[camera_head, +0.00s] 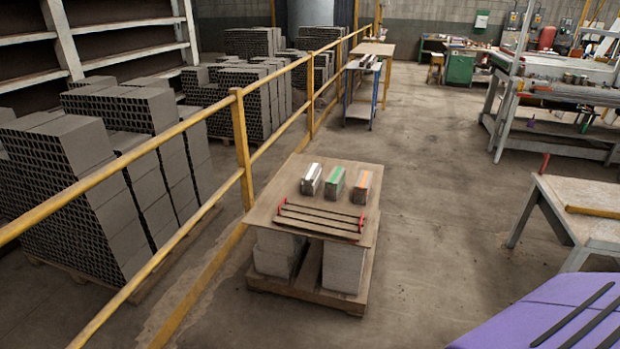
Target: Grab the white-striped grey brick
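The white-striped grey brick (311,179) stands at the left of a row of three bricks on a wooden board (266,209). To its right are a green-striped brick (335,183) and an orange-striped brick (362,187), with small gaps between them. The board rests on grey blocks (343,267) on a wooden pallet. Neither of my grippers shows in the head view, and nothing is touching the bricks.
Dark rods with red ends (320,220) lie on the board in front of the bricks. A yellow railing (241,150) runs along its left, with stacked hollow bricks (75,150) behind. A worktable (585,190) stands at right. The floor between is clear.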

